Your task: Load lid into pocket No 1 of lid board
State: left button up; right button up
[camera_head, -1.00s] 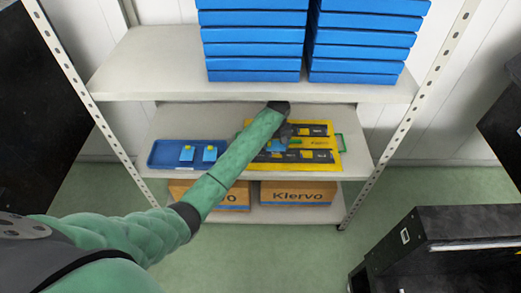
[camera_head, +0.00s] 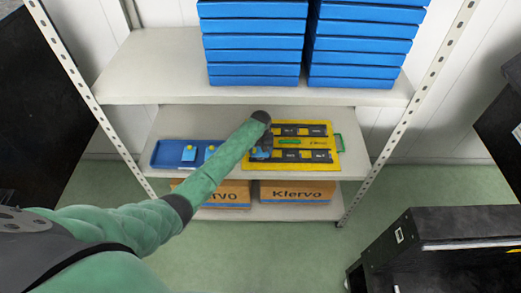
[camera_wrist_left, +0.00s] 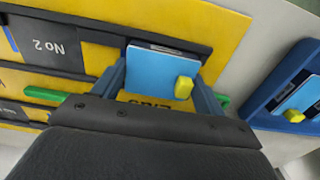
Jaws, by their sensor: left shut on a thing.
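My left gripper (camera_head: 262,152) is over the left end of the front row of the yellow lid board (camera_head: 318,143). In the left wrist view, its two fingers (camera_wrist_left: 157,88) are shut on a light blue lid (camera_wrist_left: 150,75) with a yellow knob. The lid lies by the end of a black strip on the board (camera_wrist_left: 190,20), next to the pocket marked No 2 (camera_wrist_left: 50,48). I cannot tell whether it rests in a pocket or is just above. The No 1 mark is not readable. My right gripper is not in view.
A blue tray (camera_head: 160,155) with blue lids (camera_head: 189,153) stands left of the board on the same shelf. Blue boxes (camera_head: 254,55) are stacked on the shelf above. Cardboard boxes (camera_head: 295,191) stand below. A rack post (camera_head: 425,105) stands at the right.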

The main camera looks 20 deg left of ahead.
pick_arm(q)
jog(key=o, duration=0.9)
jog(key=shift+f, duration=0.15)
jog(key=shift+o, duration=0.3)
